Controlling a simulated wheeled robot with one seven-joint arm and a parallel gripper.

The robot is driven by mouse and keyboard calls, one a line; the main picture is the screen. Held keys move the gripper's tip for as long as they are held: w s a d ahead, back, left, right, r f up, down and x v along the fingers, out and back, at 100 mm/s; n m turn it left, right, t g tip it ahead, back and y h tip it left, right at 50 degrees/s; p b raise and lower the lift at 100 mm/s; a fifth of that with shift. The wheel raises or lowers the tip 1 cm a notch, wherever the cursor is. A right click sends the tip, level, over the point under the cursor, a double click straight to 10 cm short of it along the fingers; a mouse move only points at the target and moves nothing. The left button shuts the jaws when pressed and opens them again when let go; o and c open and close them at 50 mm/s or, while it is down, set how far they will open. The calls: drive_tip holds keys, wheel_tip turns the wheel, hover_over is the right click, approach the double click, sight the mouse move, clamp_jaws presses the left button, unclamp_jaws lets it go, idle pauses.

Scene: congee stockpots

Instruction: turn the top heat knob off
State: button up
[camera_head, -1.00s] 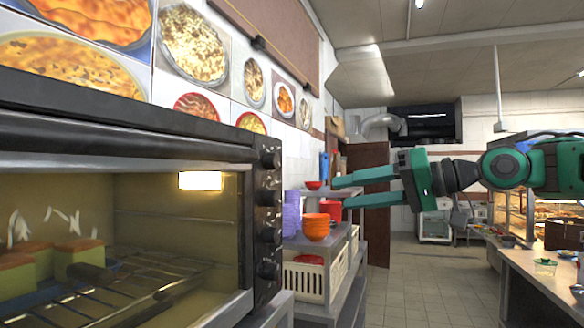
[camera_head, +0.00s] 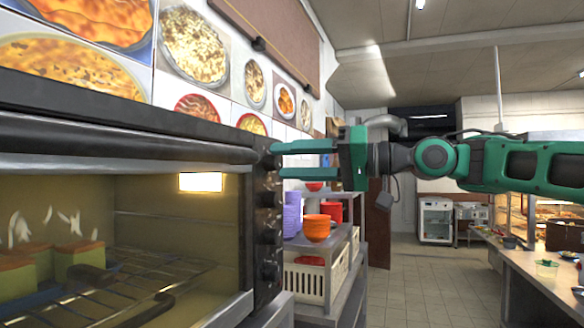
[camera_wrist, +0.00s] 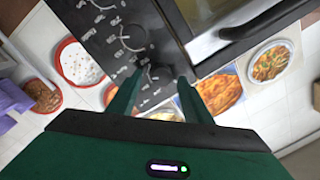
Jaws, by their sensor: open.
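The oven's top heat knob (camera_head: 270,160) is a dark knob at the upper end of the black control panel on the oven's right side. My gripper (camera_head: 278,160) is open, and its two green fingertips are level with the top knob, one above and one below it. In the wrist view the fingertips (camera_wrist: 160,80) lie on either side of a dark knob (camera_wrist: 152,74) on the panel with white markings. I cannot tell whether the fingers touch the knob. Which way the knob points is too small to tell.
Several lower knobs, such as one at mid-panel (camera_head: 269,236), sit below on the same panel. The oven (camera_head: 120,150) fills the left side. Orange bowls (camera_head: 317,228) and purple stacked cups (camera_head: 292,215) stand on a shelf behind. The aisle floor (camera_head: 425,280) is clear.

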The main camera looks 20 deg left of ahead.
drive_tip(key=shift+a, duration=0.3)
drive_tip(key=c, duration=1.1)
drive_tip(key=shift+o, duration=0.2)
